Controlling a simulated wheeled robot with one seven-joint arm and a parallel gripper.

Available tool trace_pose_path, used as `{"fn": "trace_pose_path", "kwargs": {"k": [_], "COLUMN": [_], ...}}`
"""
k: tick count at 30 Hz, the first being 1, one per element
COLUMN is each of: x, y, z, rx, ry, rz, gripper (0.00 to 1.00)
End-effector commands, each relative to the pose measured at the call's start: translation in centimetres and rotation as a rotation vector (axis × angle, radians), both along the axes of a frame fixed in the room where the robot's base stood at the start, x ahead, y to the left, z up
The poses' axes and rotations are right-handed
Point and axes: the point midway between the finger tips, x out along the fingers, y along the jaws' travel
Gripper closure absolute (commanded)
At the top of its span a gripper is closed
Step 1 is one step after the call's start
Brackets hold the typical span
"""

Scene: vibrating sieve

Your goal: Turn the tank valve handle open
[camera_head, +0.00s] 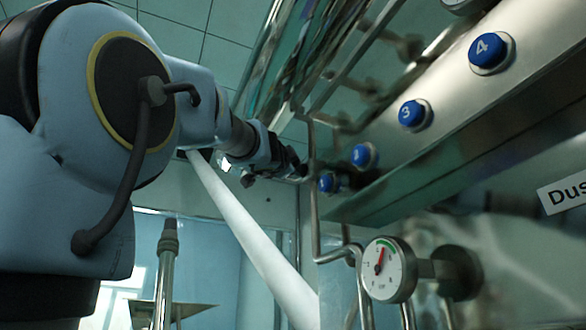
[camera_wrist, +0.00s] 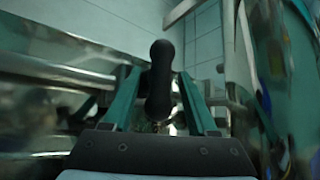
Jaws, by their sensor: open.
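A black, rounded handle (camera_wrist: 160,85), which looks like the tank valve handle, stands between the two green fingers of my gripper (camera_wrist: 158,74) in the wrist view. The gripper is open, with one finger on each side of the handle. I see a gap beside it at the tips, but lower down contact cannot be judged. The base of the handle is hidden behind the gripper's body. In the head view my gripper (camera_head: 285,163) is small and dark beside the steel machine, and the handle cannot be made out there.
Several blue numbered buttons (camera_head: 411,114) line the steel panel (camera_head: 450,85) at the right. A pressure gauge (camera_head: 388,269) and bent steel pipes (camera_head: 315,215) stand below my gripper. In the wrist view, shiny pipes (camera_wrist: 50,70) lie left and blurred metal lies right.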

Motion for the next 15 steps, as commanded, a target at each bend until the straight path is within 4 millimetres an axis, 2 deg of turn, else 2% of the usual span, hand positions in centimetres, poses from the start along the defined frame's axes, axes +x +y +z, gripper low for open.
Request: {"fn": "trace_pose_path", "kwargs": {"k": [8,15], "x": [-0.03,-0.02], "y": [0.00,-0.01], "z": [0.01,0.00], "rx": [0.000,0.000], "ry": [0.000,0.000], "rz": [0.000,0.000], "gripper": [0.42,0.69]}}
